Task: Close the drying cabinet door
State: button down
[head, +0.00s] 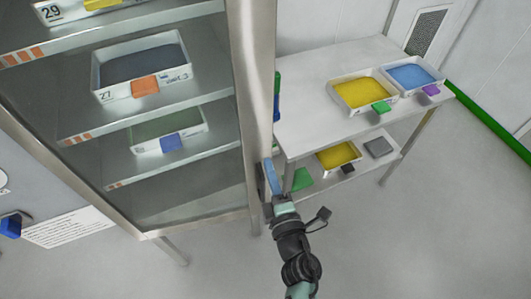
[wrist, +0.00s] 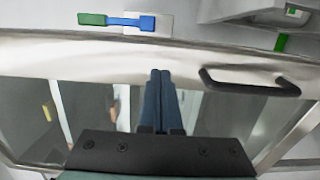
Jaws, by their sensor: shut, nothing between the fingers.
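The drying cabinet's door frame, a pale metal upright (head: 252,90), stands left of centre in the head view, beside glass that shows trays on shelves. In the wrist view the frame (wrist: 90,58) crosses the picture as a broad metal band, with a black bar handle (wrist: 250,84) to the right of my fingers. My gripper (head: 268,178) is shut and empty by the lower right side of the upright. Its blue fingers (wrist: 160,78) overlap the band in the wrist view; I cannot tell whether they touch it. The door's exact opening is unclear.
A white two-level table (head: 320,75) stands right of the cabinet, close to my gripper. It holds trays of yellow powder (head: 362,91) and blue powder (head: 410,76). A green and blue lever-like part (wrist: 115,20) shows above the frame. Floor is clear at the lower right.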

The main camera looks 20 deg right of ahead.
aim_at(262, 146)
jog(key=w, duration=0.4)
jog(key=shift+d, duration=0.3)
